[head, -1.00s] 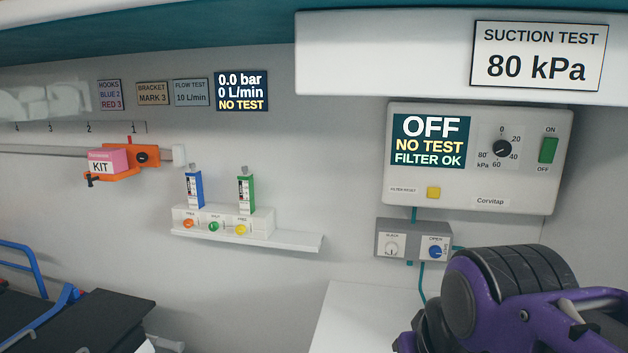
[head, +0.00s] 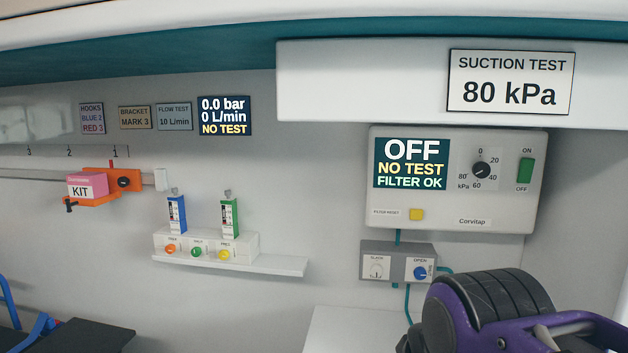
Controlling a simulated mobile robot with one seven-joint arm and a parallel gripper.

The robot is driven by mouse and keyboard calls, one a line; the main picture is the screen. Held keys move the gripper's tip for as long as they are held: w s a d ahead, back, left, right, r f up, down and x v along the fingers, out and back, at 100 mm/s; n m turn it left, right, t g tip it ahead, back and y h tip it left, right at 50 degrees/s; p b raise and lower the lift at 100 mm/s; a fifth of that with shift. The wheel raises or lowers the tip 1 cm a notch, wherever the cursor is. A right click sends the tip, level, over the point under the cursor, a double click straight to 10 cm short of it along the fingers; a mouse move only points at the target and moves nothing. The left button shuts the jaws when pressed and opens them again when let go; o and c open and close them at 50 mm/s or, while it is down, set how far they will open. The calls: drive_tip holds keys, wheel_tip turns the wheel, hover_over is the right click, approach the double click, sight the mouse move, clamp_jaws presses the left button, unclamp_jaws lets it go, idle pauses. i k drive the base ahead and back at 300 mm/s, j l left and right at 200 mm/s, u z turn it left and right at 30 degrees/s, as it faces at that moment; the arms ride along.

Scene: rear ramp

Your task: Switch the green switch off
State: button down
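The green switch (head: 525,171) is a rocker at the upper right of the white suction unit (head: 506,217) on the wall. ON is printed above it and OFF below it. I cannot tell which way the rocker is tilted. The unit's display (head: 411,163) reads OFF, NO TEST, FILTER OK. My purple and black arm shows at the lower right, below the unit, and does not cover the switch. My gripper's fingers are not in view.
A dial (head: 481,169) sits left of the switch, and a yellow filter reset button (head: 417,214) lies lower. A grey box (head: 398,262) with two knobs hangs below the unit. A white overhead cabinet (head: 360,80) juts out above. A small shelf (head: 275,266) is at the left.

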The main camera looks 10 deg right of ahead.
sight(525, 175)
drive_tip(key=z, duration=1.2)
